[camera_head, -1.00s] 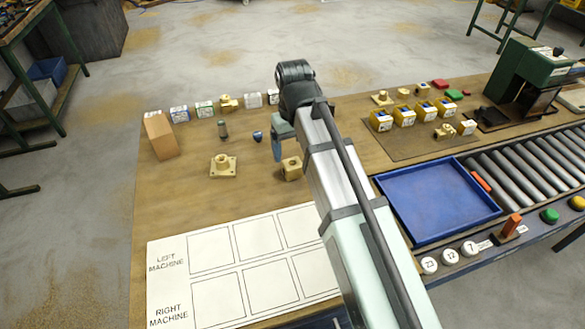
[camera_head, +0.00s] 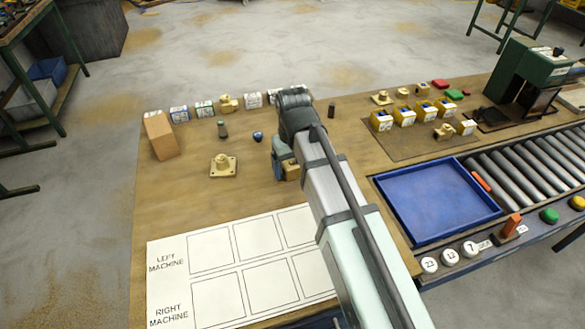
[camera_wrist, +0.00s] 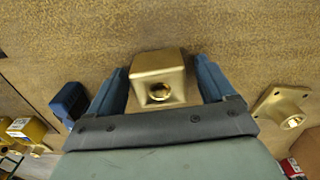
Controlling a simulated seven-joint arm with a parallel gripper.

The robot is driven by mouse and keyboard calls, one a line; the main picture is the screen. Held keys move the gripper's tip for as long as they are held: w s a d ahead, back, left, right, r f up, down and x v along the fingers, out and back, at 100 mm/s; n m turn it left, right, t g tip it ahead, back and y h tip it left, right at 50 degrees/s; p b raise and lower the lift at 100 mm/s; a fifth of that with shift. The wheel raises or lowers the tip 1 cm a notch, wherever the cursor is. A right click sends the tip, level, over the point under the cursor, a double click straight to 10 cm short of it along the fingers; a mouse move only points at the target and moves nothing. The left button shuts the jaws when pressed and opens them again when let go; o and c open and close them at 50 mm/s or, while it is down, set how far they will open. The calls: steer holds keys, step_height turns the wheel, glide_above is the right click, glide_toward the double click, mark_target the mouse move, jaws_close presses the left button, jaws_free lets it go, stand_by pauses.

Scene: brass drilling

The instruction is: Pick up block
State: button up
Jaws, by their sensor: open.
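A brass block (camera_wrist: 158,78) with a round hole in its near face sits on the wooden table. In the wrist view it lies between the two blue fingers of my gripper (camera_wrist: 160,88), with a narrow gap on each side. My gripper is open around it. In the head view the block (camera_head: 291,172) is mostly hidden behind my gripper (camera_head: 279,160) and arm.
A brass flanged piece (camera_head: 223,166) stands to the left. A white marked sheet (camera_head: 240,265) is in front, and a blue tray (camera_head: 435,203) is at right.

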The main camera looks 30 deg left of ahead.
steer(key=shift+c, duration=0.2)
jaws_close()
stand_by(0.5)
